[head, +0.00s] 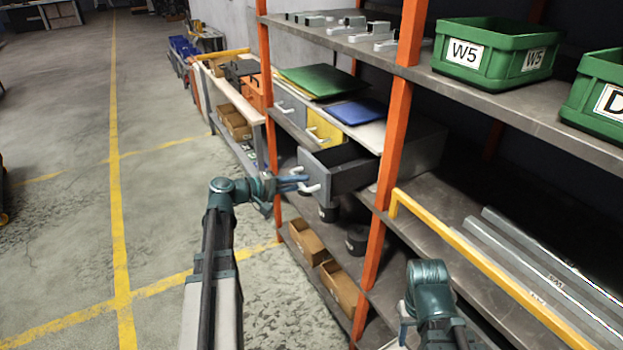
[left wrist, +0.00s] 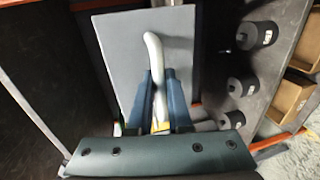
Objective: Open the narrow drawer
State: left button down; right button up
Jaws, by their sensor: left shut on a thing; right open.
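A grey drawer (head: 325,179) stands pulled out of the shelf unit, its inside showing dark and empty where I can see it. Its plain grey front (left wrist: 125,50) fills the upper middle of the left wrist view. A pale curved handle (head: 310,188) sticks out from the front; it also shows in the left wrist view (left wrist: 155,48). My left gripper (head: 297,184) is shut on this handle, with one blue finger on each side of it (left wrist: 160,88). My right gripper (head: 405,332) is open at the lower right, apart from the drawer and partly hidden by its own wrist.
A yellow drawer (head: 323,128) and another grey drawer (head: 290,105) are closed beside it. An orange post (head: 393,130) stands close right of the open drawer. A yellow rail (head: 470,250) edges the lower shelf. Dark cylinders (left wrist: 256,36) sit below. The floor on the left is clear.

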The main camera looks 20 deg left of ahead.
pick_arm(q)
jog(key=shift+s+a, duration=0.25)
jog(key=shift+s, duration=0.1)
jog(key=c, duration=0.8)
grip_release()
jog(key=shift+c, duration=0.2)
jog(key=p+v, duration=0.2)
jog(key=v, duration=1.2)
jog(key=shift+p, duration=0.4)
jog(key=shift+d+f, duration=0.1)
jog(key=shift+d, duration=0.05)
